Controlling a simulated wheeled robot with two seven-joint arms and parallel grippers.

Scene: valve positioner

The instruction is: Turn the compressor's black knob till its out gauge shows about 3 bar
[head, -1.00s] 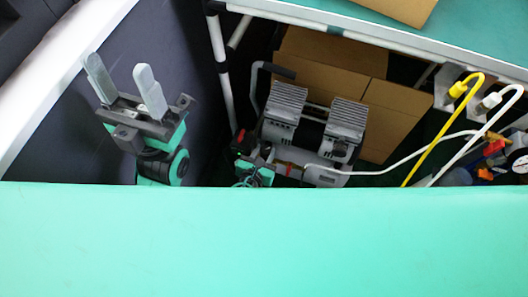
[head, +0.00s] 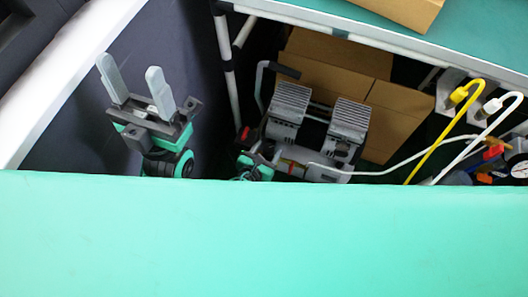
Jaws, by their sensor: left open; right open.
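The compressor (head: 290,107) stands on the floor under a table, with two grey finned heads and a dark handle at its left. Its lower front is hidden behind the large green surface close to me. I cannot make out its black knob or its out gauge. My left gripper (head: 132,77) is open and empty, fingers pointing up, left of the compressor and well apart from it. My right gripper is not in view.
A green-topped table (head: 480,30) with a white frame and leg (head: 228,70) stands above the compressor. Cardboard boxes (head: 400,105) are behind it. A yellow hose (head: 440,140), white hoses and a dial gauge (head: 519,170) are at right. A green surface (head: 260,240) fills the foreground.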

